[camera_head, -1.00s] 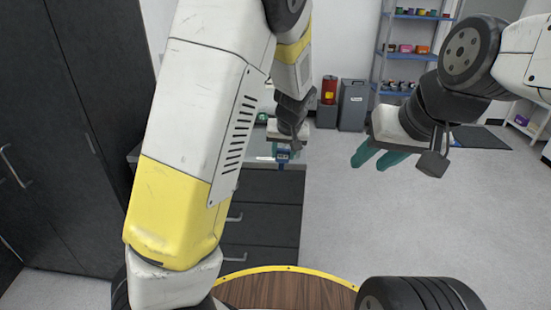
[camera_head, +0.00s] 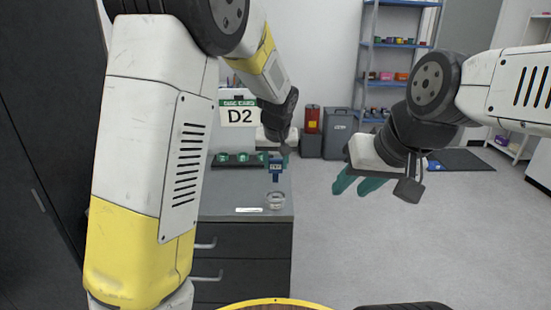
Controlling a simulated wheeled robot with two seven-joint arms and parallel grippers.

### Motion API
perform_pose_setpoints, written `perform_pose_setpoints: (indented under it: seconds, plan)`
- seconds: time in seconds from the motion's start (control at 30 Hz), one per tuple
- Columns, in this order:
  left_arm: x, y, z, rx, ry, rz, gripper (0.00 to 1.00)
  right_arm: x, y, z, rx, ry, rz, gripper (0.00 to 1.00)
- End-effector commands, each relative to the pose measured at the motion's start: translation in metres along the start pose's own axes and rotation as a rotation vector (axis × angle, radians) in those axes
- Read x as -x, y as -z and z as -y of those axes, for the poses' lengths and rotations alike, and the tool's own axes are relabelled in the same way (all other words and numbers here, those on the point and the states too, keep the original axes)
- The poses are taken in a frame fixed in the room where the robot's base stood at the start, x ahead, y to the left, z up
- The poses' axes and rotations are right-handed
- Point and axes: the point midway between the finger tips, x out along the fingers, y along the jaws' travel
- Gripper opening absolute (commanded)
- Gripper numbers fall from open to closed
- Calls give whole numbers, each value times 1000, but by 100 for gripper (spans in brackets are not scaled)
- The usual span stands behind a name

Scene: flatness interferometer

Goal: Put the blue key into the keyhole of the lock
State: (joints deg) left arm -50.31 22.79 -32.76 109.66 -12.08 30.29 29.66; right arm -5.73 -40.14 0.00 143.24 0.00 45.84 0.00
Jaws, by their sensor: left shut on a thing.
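My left gripper (camera_head: 277,154) hangs fingers-down over the grey counter in the middle of the view. It is shut on the blue key (camera_head: 276,171), a small dark blue piece held upright below the fingers. The key appears above the counter top, apart from it. My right gripper (camera_head: 357,185), with teal fingers, is at the right, over open floor. Its fingers are apart and nothing shows between them. I cannot make out a lock or keyhole. My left arm hides part of the counter's left side.
The grey counter (camera_head: 225,204) has dark drawers below. On it are a small round clear dish (camera_head: 275,200), a white label (camera_head: 249,210) and a black rack (camera_head: 222,163) with green-topped items.

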Motion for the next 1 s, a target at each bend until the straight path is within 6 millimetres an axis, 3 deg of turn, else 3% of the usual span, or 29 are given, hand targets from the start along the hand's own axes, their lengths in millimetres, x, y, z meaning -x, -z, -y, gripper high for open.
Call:
perform_pose_setpoints:
  seconds: [1.0]
  plan:
    - [-47, -23, 0, 0, 1, 1, 0, 0, 0, 0, 0, 0, 0, 36]
